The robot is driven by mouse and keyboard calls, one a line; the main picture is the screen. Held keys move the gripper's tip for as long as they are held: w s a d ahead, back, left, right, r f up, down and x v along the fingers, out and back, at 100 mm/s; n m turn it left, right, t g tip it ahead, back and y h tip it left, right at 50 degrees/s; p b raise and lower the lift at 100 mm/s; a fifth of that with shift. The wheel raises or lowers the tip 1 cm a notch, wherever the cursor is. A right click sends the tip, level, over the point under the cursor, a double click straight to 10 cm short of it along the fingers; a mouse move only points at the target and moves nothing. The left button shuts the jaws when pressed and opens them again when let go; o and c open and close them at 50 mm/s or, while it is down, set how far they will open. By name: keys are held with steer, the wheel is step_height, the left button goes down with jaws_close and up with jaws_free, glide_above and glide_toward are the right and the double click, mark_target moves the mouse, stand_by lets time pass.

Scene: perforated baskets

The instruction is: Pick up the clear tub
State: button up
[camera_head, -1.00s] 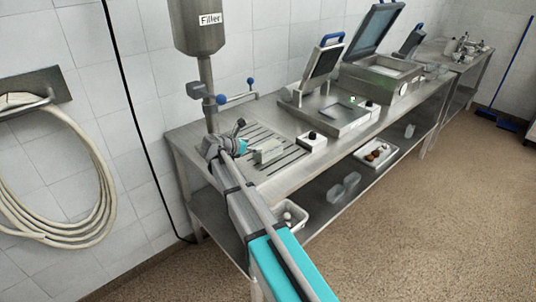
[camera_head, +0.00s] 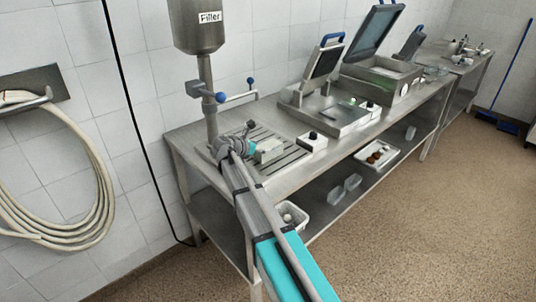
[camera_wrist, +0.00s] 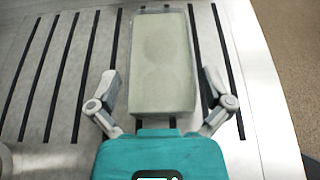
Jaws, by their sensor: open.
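A clear rectangular tub (camera_head: 268,151) with a pale grey-green look sits on the slatted metal area of the steel table, below the filler. In the wrist view the tub (camera_wrist: 163,60) stands upright in the picture, its near end close to my gripper's teal palm. My gripper (camera_wrist: 160,78) is open, one finger on each side of the tub's near part. A gap shows between each finger and the tub's sides. In the head view my gripper (camera_head: 250,147) is just left of the tub, with its fingers hard to make out.
The filler (camera_head: 209,100) stands behind my gripper. A small white box with a black knob (camera_head: 313,141) is right of the tub. An open-lidded machine (camera_head: 380,78) stands farther along. More clear tubs (camera_head: 337,197), a white bin (camera_head: 291,216) and a tray (camera_head: 378,154) are on the lower shelf.

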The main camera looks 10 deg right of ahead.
steer(key=shift+w+d+f, duration=0.25)
steer(key=shift+w+d, duration=0.1)
steer(key=shift+d, duration=0.2)
steer(key=shift+c, duration=0.3)
steer(key=c, duration=1)
steer(key=shift+r, duration=0.25)
step_height(320, 180, up, 2)
steer(key=shift+r+p, duration=0.1)
steer(key=shift+p, duration=1.15)
steer(key=s+r+p, duration=0.3)
steer(key=s, duration=0.1)
steer(key=s+r+p, duration=0.4)
steer(key=s, duration=0.1)
steer(key=s+r+p, duration=0.3)
steer(key=s, duration=0.2)
steer(key=shift+a+r, duration=0.2)
